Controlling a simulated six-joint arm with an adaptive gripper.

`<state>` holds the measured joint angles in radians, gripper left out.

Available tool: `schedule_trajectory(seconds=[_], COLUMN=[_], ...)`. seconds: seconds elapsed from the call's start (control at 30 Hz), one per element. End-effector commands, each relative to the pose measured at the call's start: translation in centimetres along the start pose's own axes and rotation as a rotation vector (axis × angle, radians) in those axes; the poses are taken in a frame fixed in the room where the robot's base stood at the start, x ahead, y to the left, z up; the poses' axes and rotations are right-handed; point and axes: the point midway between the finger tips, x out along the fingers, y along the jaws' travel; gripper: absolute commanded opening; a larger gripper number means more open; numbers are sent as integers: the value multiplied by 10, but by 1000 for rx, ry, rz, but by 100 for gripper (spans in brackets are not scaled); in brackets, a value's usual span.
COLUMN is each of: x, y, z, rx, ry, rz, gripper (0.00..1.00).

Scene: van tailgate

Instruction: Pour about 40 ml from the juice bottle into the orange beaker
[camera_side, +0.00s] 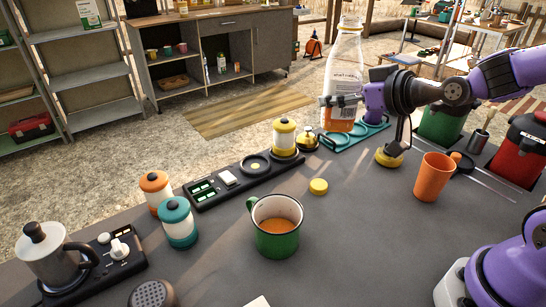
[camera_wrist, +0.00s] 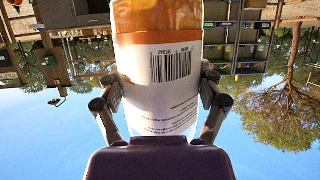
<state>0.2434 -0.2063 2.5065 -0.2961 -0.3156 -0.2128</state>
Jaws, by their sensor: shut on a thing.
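The juice bottle (camera_side: 347,70) is clear with a white label and orange juice near its base. It is upright, held above the far part of the table. My gripper (camera_side: 342,101) is shut around its lower half. In the wrist view, which is upside down, the bottle (camera_wrist: 172,68) fills the middle between the two fingers of my gripper (camera_wrist: 160,95). The orange beaker (camera_side: 432,178) stands upright on the table at the right, below and right of the bottle, and apart from it. The inside of the beaker is mostly hidden.
A green mug (camera_side: 276,238) with brownish liquid stands front centre. A yellow lid (camera_side: 318,186) lies behind it. Yellow, orange and teal jars, a black tray (camera_side: 205,194) and a moka pot (camera_side: 45,257) are at left. A red container (camera_side: 522,147) stands behind the beaker at right.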

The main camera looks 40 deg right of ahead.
Motion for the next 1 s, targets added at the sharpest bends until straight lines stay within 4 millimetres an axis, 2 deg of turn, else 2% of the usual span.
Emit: schedule_trajectory(seconds=[0.1,0.3,0.5,0.77,0.87,1.0], x=[9,23,29,24,20,9], y=[3,12,19,34,44,54], z=[22,52,80,121,134,140], rx=[32,85,128,216,286,384], ry=[-7,-17,-18,-10,-1,4], rz=[85,221,347,569,729,946], gripper=[24,24,24,24,24,24])
